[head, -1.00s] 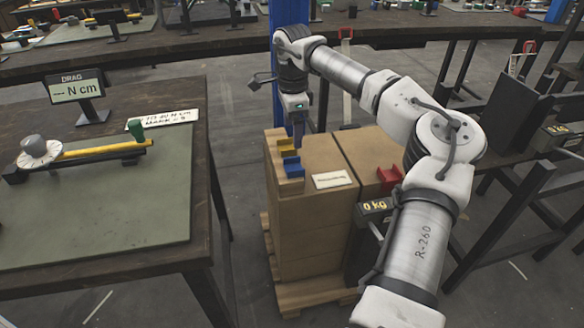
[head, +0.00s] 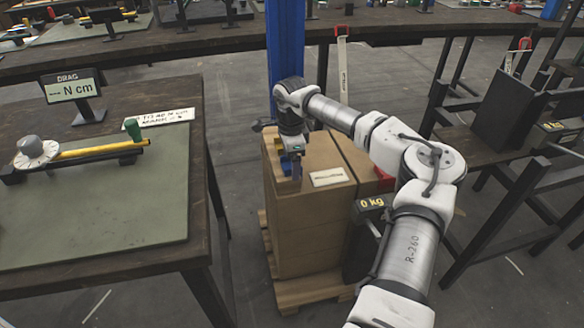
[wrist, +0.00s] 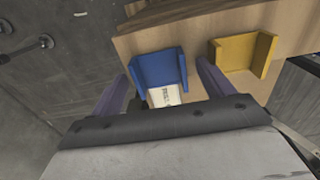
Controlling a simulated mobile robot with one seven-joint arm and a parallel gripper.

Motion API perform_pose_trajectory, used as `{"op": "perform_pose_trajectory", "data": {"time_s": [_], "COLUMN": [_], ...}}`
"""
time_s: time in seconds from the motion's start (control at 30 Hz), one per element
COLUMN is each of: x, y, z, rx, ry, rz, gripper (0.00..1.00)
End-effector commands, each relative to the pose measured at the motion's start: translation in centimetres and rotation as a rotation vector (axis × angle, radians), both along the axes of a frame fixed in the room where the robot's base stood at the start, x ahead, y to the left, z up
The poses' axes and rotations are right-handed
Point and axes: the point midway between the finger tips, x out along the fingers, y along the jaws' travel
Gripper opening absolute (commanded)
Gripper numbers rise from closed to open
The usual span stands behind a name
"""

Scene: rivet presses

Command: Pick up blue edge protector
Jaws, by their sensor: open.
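The blue edge protector (wrist: 158,68) is an angled piece on the top edge of a cardboard box stack. In the wrist view it lies between the two fingers of my gripper (wrist: 163,74), one finger on each side. My gripper is open and I see no hold on the protector. In the head view my gripper (head: 296,168) is low over the box's near left edge and partly hides the blue protector (head: 286,169). Whether the fingers touch it cannot be told.
A yellow edge protector (wrist: 240,54) sits beside the blue one on the box top. A red one (head: 386,178) is on the box's right part, partly behind my arm. The cardboard box (head: 310,225) stands on a wooden pallet (head: 310,290). A dark workbench (head: 200,225) is at left.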

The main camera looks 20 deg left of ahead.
Motion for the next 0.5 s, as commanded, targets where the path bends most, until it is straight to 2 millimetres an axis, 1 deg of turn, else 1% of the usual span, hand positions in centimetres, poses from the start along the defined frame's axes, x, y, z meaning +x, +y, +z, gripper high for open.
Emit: {"op": "perform_pose_trajectory", "data": {"time_s": [0.13, 0.4, 0.5], "x": [0.00, 0.00, 0.00], "y": [0.01, 0.01, 0.01], "z": [0.05, 0.08, 0.10], "rx": [0.000, 0.000, 0.000], "ry": [0.000, 0.000, 0.000], "rz": [0.000, 0.000, 0.000], "gripper": [0.79, 0.43, 0.32]}}
